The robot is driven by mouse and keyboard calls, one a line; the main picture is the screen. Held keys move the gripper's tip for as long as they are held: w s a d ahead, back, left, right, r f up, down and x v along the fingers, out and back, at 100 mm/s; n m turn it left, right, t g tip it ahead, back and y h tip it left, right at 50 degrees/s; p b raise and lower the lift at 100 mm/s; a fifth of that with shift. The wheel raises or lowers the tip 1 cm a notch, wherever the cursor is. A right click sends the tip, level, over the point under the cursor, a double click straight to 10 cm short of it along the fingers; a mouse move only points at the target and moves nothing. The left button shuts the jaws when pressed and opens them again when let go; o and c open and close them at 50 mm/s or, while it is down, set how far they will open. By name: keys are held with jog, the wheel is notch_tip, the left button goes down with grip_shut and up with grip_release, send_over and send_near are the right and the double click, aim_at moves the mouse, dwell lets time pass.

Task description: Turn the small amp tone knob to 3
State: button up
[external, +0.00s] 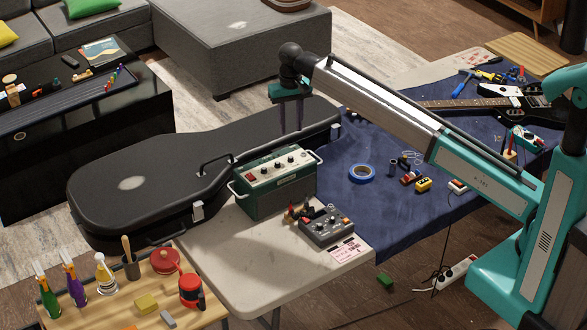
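The small amp (274,184) is a green box with a cream top panel and side handles, standing on the pale table. Several dark knobs (279,163) sit in a row on its top panel, with a red switch at the left end. Which one is the tone knob, and where it points, is too small to read. My gripper (291,128) hangs pointing down above and behind the amp's right part, in front of the guitar case in the picture. Its two thin fingers look apart with a narrow gap and nothing between them. It does not appear to touch the amp.
A black guitar case (150,185) lies behind the amp. A grey pedal or mixer box (327,226) stands close at the amp's front right. Blue tape (362,173) and small items lie on the blue cloth (350,215). The pale table (232,262) is clear in front of the amp.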

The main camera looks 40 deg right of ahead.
aim_at(291, 157)
notch_tip(291, 157, down, 11)
jog(key=p, duration=0.3)
dwell(0.4)
grip_shut()
